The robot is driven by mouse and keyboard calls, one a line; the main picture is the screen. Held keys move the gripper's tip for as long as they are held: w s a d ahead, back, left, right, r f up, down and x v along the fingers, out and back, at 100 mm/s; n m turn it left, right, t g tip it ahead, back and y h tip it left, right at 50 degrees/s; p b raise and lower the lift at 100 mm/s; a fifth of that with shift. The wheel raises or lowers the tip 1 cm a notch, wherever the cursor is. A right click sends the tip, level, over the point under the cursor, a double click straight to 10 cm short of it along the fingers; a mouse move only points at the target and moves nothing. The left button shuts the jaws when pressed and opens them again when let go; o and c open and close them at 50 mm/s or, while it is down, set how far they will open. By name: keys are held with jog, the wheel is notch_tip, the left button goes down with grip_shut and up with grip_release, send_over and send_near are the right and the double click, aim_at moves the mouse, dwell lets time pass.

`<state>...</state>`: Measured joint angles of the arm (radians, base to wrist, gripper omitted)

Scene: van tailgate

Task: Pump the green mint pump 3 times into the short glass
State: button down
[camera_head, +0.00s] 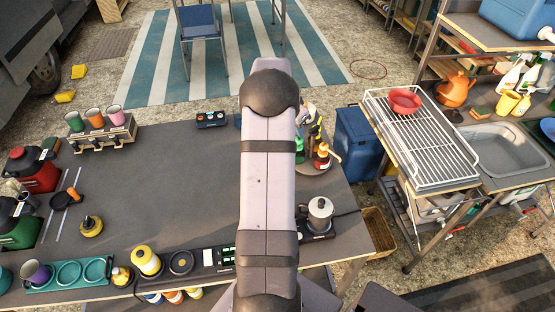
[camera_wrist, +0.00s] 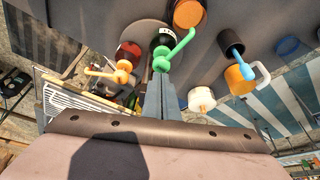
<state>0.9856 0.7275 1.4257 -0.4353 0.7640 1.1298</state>
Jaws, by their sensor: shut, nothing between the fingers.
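The green mint pump (camera_wrist: 162,56) shows in the wrist view on a dark bottle, its nozzle pointing up and right. In the head view a bit of green (camera_head: 299,146) shows beside my arm. My gripper (camera_wrist: 160,82) is shut and empty, its fingertips just below the green pump head in the wrist view; I cannot tell whether they touch it. An orange-brown cup-like vessel (camera_wrist: 188,13) is near the nozzle tip; I cannot tell whether it is the short glass. My arm hides the gripper in the head view.
An orange pump bottle (camera_head: 323,157) stands close beside the green one. A dark cup (camera_wrist: 231,43), an orange-topped vessel with a handle (camera_wrist: 240,79) and a white container (camera_wrist: 201,99) are nearby. A silver pot (camera_head: 320,208) stands nearer. The left middle of the table (camera_head: 180,165) is clear.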

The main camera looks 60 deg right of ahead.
jog(key=shift+f, duration=0.25)
dwell(0.5)
jog(key=shift+f+b, duration=1.05)
jog(key=shift+b, duration=0.15)
jog(key=shift+r, duration=0.2)
jog(key=shift+r+p, duration=0.7)
jog(key=shift+r, duration=0.3)
jog(key=shift+f, duration=0.25)
